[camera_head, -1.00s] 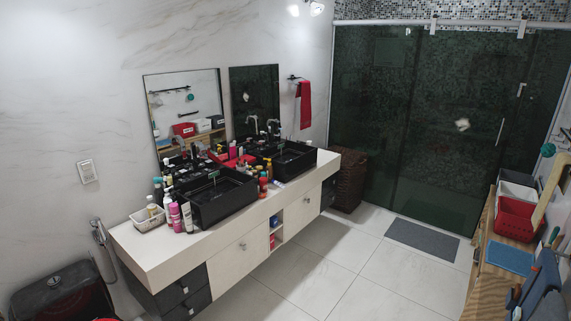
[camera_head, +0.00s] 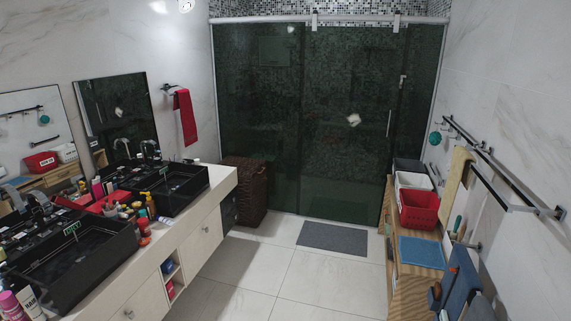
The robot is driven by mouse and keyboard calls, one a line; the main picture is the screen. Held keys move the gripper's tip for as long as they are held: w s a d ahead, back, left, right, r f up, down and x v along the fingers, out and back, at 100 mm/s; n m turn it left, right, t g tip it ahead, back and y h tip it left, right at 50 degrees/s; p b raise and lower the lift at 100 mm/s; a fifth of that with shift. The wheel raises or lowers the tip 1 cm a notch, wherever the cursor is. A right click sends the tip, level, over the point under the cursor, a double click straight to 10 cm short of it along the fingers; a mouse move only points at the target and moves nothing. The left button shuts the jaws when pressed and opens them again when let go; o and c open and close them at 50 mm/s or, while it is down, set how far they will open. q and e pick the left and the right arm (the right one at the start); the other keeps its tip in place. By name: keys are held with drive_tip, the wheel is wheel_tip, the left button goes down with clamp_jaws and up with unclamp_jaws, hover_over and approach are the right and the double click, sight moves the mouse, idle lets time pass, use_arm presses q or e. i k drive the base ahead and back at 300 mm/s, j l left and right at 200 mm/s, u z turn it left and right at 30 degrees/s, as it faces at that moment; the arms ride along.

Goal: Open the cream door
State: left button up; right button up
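The long vanity has cream fronts below its pale top. One cream door (camera_head: 200,244) with a small round knob is on its farther part and looks shut. Another cream front (camera_head: 140,294) is nearer, at the bottom left, with a knob low down and its lower part cut off by the picture's edge. An open shelf niche (camera_head: 172,279) with small items lies between them. Neither of my grippers is in view.
Two black vessel sinks (camera_head: 178,188) and many bottles crowd the vanity top. A brown wicker basket (camera_head: 245,190) stands past its far end. A wooden bench (camera_head: 408,284) with bins is at the right. The tiled floor (camera_head: 285,275) between is clear, with a grey mat (camera_head: 332,238) farther back.

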sight(195, 251)
drive_tip(key=i+u, duration=0.2)
drive_tip(key=i, duration=0.25)
drive_tip(key=i+l+u, duration=0.1)
drive_tip(key=i+u, duration=0.15)
drive_tip(key=i, duration=0.15)
drive_tip(key=i+l+u, duration=0.2)
drive_tip(key=i, duration=0.25)
drive_tip(key=i+l+u, duration=0.25)
drive_tip(key=i, duration=0.15)
drive_tip(key=j, duration=0.1)
